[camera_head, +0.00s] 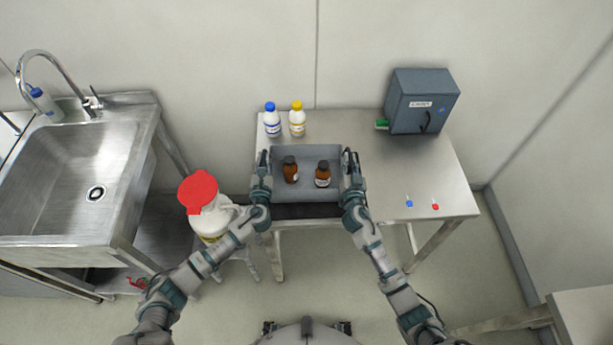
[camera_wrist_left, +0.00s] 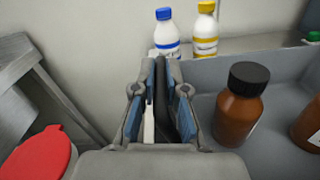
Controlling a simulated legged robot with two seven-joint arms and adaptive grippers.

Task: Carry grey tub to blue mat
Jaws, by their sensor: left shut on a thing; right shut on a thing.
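The grey tub (camera_head: 307,153) is at the table's front left and holds two brown bottles with black caps, one on the left (camera_head: 290,173) and one on the right (camera_head: 323,178). My left gripper (camera_head: 263,163) is shut on the tub's left wall. The left wrist view shows its fingers (camera_wrist_left: 160,95) around the wall, with the tub's inside (camera_wrist_left: 210,75) to their right. My right gripper (camera_head: 349,163) is shut on the tub's right wall. The tub looks level; I cannot tell whether it touches the table. I cannot make out a blue mat; a dark strip (camera_head: 300,211) shows below the tub.
A blue-capped bottle (camera_head: 272,122) and a yellow-capped bottle (camera_head: 297,121) stand behind the tub. A grey-blue box (camera_head: 421,101) is at the table's back right. The table (camera_head: 400,172) is clear right of the tub, up to small blue and red items.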

